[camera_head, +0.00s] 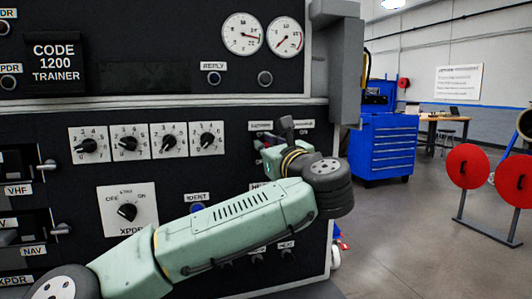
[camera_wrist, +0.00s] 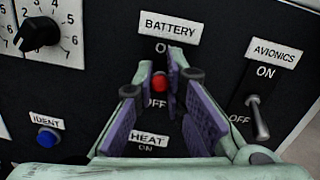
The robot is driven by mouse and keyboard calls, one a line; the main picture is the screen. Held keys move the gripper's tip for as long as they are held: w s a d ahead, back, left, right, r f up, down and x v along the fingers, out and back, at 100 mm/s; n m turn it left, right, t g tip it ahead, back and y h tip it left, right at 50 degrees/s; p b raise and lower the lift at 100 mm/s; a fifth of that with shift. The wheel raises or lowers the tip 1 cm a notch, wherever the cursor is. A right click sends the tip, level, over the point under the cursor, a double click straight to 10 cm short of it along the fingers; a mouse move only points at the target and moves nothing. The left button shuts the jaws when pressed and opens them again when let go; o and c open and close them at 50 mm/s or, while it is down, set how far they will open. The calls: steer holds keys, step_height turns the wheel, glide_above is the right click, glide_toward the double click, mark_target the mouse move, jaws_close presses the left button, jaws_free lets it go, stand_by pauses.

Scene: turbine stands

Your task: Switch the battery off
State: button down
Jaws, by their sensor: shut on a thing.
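The battery switch (camera_wrist: 159,82) has a red tip and sits under the white BATTERY label (camera_wrist: 168,26) in the wrist view. Its ON mark is above and its OFF mark is below, both partly covered by my fingers. My gripper (camera_wrist: 161,74) has its purple-padded fingers on either side of the switch and is shut on it. The red tip shows between the fingers; whether the lever is tilted up or down is hard to tell. In the head view my gripper (camera_head: 283,138) is at the panel's right part, where my arm hides most of the switch.
The avionics switch (camera_wrist: 258,118) is close to the right of my fingers, its lever pointing down. The HEAT label (camera_wrist: 148,140) is below, between my fingers. A blue IDENT button (camera_wrist: 47,137) and a black dial (camera_wrist: 38,34) are to the left. A blue cabinet (camera_head: 385,145) stands beyond the panel.

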step_height(320, 180, down, 4)
steer(key=t+y+b, duration=0.1)
steer(key=t+b, duration=0.1)
steer(key=b, duration=0.4)
steer(key=n+t+y+b, duration=0.1)
steer(key=t+b, duration=0.2)
steer(key=b, duration=0.3)
steer(key=t+y+b, duration=0.2)
steer(key=b, duration=0.4)
steer(key=shift+r+b, duration=0.25)
steer(key=shift+b, duration=0.1)
steer(key=shift+r+n+t, duration=0.15)
steer(key=shift+n+t, duration=0.15)
steer(key=shift+t, duration=0.1)
steer(key=c, duration=1.7)
jaws_free()
steer(key=shift+o, duration=0.2)
steer(key=s+d, duration=0.5)
steer(key=s, duration=0.6)
steer(key=shift+s+d+f, duration=0.2)
steer(key=shift+s+f, duration=0.1)
steer(key=shift+f, duration=0.1)
